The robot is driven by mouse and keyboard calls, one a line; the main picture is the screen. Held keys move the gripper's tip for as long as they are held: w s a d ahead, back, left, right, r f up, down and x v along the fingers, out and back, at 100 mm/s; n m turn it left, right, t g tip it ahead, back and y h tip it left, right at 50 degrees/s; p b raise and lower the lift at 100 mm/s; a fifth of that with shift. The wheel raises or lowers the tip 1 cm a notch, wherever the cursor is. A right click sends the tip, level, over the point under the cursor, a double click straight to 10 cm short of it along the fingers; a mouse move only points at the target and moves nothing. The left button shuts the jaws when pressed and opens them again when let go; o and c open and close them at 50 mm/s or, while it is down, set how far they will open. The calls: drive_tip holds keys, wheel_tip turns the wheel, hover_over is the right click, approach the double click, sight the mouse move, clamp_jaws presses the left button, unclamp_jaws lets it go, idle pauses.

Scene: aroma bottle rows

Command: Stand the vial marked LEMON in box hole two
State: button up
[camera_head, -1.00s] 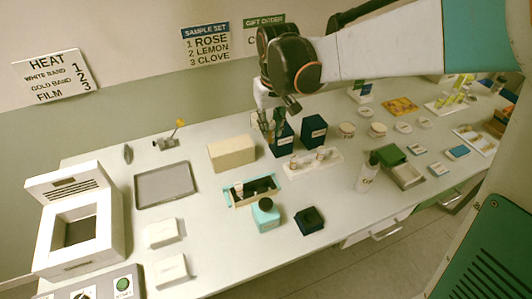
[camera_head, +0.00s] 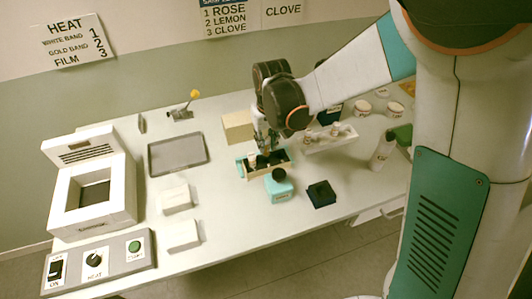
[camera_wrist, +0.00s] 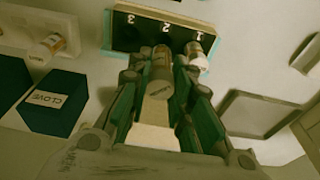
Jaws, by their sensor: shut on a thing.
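The dark box with a teal edge shows at the top of the wrist view (camera_wrist: 148,21), with holes marked 3, 2 and 1. It also stands mid-table in the head view (camera_head: 240,169). A vial with a pale, orange-edged top (camera_wrist: 196,49) stands at hole 1. My gripper (camera_wrist: 160,88) is shut on a brownish vial (camera_wrist: 161,72), lined up with mark 2. I cannot tell how far this vial is in the hole, and its label is too small to read. In the head view my gripper (camera_head: 264,149) is right over the box.
A white rack (camera_head: 318,146) with small vials stands right of the box. A cream block (camera_head: 238,127) is behind. A grey tray (camera_head: 178,154) lies left. A CLOVE carton (camera_wrist: 52,102) is near my gripper.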

sight(266, 153)
drive_tip(key=shift+f+b, duration=0.65)
drive_tip(key=shift+f, duration=2.05)
drive_tip(key=shift+f, duration=0.1)
drive_tip(key=shift+f, duration=0.15)
drive_tip(key=o, duration=0.6)
drive_tip(key=r+p, duration=0.1)
drive_tip(key=r, duration=0.3)
drive_tip(key=s+r+p, duration=0.1)
drive_tip(key=r, duration=0.3)
drive_tip(key=r+p, duration=0.1)
drive_tip(key=r, duration=0.3)
drive_tip(key=shift+s+d+r, duration=0.15)
drive_tip(key=shift+s+d, duration=0.1)
drive_tip(key=shift+s, duration=0.1)
